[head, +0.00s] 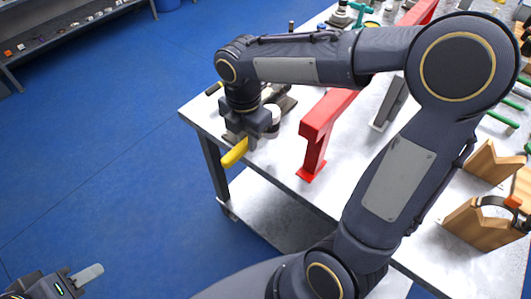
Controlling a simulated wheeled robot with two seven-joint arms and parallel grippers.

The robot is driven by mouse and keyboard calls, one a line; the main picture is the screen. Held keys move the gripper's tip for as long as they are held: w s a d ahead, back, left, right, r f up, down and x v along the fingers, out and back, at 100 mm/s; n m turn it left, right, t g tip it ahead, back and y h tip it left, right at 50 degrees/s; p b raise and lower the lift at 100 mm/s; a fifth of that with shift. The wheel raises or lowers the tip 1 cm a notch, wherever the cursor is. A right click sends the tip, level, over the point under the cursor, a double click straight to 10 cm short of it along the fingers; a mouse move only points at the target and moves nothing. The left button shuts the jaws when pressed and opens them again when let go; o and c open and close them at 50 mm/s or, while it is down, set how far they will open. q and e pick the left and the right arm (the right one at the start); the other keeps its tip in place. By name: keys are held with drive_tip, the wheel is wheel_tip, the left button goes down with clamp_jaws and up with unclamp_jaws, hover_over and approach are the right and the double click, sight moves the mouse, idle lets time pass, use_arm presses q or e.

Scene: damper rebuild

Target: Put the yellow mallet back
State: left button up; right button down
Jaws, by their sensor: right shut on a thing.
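The yellow mallet (235,152) shows as a yellow piece just below my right gripper (249,138), at the table's left corner. My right gripper points down and is shut on the mallet; its jaws and the rest of the mallet are largely hidden by the gripper body. The yellow end sticks out over the table's edge, and I cannot tell whether it touches the top. My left gripper (80,277) is low at the left, over the blue floor and away from the table. One pale finger shows, and its opening is unclear.
The white table (330,185) holds a red stand (318,132), grey metal parts (285,103) beside my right gripper, wooden V-blocks (480,222) and green-handled tools (503,119) at the right. My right arm crosses above it. A dark shelf (70,28) stands far left; blue floor is clear between.

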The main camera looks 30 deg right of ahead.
drive_tip(key=d+f, duration=0.2)
drive_tip(key=f, duration=0.1)
drive_tip(key=s+d+f, duration=0.1)
drive_tip(key=shift+d+f, duration=0.25)
drive_tip(key=shift+f, duration=0.1)
drive_tip(key=shift+s+d+f, duration=0.1)
drive_tip(key=shift+d+f, duration=0.1)
drive_tip(key=shift+f, duration=1.55)
drive_tip(key=shift+f+b, duration=0.2)
drive_tip(key=shift+b, duration=0.1)
drive_tip(key=c, duration=1.3)
unclamp_jaws()
drive_tip(key=shift+r, duration=0.1)
wheel_tip(320, 180, up, 12)
drive_tip(key=shift+r+p, duration=0.1)
drive_tip(key=shift+p, duration=0.55)
